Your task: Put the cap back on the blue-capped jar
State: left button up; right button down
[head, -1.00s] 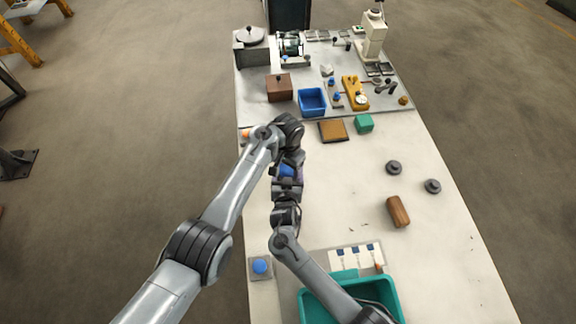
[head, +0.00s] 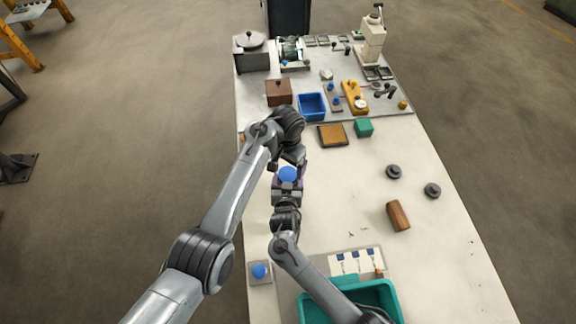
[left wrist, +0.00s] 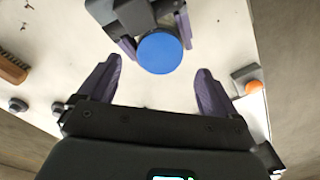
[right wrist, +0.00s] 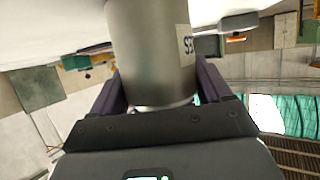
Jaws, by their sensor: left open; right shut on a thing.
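My right gripper (right wrist: 153,95) is shut on a grey metal jar (right wrist: 150,45), which fills the middle of the right wrist view with part of a white label showing. A round blue cap (head: 288,174) shows at the jar's top between the arms in the head view. The same cap (left wrist: 160,53) shows in the left wrist view as a full disc, just past my left fingertips. My left gripper (left wrist: 158,68) is open and empty, facing the cap and apart from it. I cannot tell how tightly the cap sits.
A teal bin (head: 385,291) stands at the near end of the table, beside a blue button (head: 260,270) on a grey base. A blue tray (head: 312,106) stands farther back.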

pick_arm(q)
jog(key=shift+o, duration=0.8)
notch_tip(320, 180, up, 8)
dwell(0.3)
pick_arm(e)
grip_release()
pick_arm(q)
jog(key=shift+r, duration=0.15)
pick_arm(e)
jog(key=shift+r, duration=0.1)
